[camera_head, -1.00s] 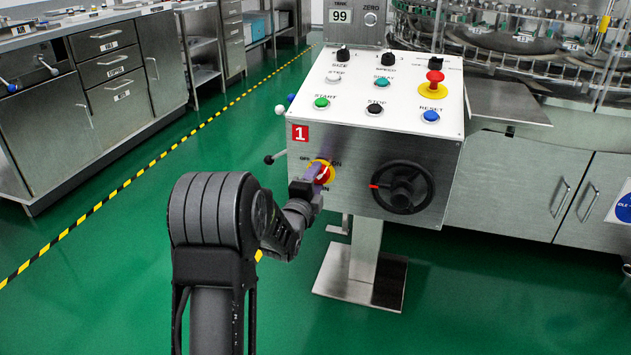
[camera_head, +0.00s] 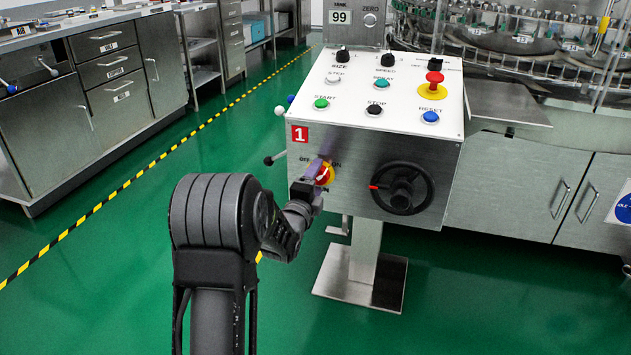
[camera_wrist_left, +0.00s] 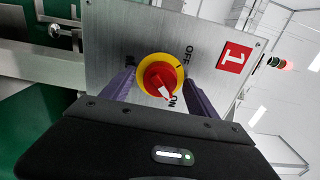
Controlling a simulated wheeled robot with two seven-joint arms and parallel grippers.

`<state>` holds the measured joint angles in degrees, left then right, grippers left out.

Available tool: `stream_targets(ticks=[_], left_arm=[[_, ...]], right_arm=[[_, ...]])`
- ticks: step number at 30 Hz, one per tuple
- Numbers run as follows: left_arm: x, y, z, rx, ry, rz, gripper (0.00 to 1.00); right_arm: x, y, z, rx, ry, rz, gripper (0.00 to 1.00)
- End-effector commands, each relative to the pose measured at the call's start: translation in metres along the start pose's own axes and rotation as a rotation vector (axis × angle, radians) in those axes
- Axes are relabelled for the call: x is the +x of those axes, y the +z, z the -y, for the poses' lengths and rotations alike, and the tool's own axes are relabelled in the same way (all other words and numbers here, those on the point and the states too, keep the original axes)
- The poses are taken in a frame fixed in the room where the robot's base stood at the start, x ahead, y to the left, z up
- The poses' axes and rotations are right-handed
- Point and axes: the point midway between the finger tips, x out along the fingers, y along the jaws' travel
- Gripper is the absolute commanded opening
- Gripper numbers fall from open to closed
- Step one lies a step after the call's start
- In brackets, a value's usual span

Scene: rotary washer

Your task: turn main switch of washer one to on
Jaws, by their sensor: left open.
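The main switch (camera_head: 325,173) of washer one is a red knob on a yellow disc, on the front of the control box below the red "1" plate (camera_head: 300,134). In the left wrist view the switch (camera_wrist_left: 158,80) has a white pointer toward the lower right, at the "ON" label. The "OFF" label is to its upper right; another label is partly covered. My left gripper (camera_wrist_left: 160,92) is open, its purple fingers on either side of the knob, with gaps visible. In the head view one purple finger hides the switch's left part. My right gripper is not in view.
The control box top (camera_head: 385,92) carries several buttons and a red emergency stop (camera_head: 434,82). A black handwheel (camera_head: 402,187) sits right of the switch. A ball-ended lever (camera_head: 275,158) sticks out left. Green floor is free at left.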

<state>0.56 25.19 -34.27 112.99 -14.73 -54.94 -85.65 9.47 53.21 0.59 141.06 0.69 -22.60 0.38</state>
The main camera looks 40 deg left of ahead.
Motion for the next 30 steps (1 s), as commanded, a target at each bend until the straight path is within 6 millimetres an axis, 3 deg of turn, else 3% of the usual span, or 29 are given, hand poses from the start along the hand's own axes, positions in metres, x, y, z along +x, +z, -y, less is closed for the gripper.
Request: stream_targets(ticks=[8, 21, 30], left_arm=[[-0.004, 0.001, 0.002, -0.001, -0.001, 0.001, 0.68], [-0.068, 0.0, 0.002, -0.001, 0.001, 0.001, 0.68], [-0.078, 0.0, 0.0, 0.0, 0.0, 0.0, 0.68]], right_arm=[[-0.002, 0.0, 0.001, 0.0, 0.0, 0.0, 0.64], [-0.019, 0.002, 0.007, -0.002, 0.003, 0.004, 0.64], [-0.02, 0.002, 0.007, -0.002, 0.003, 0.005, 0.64]])
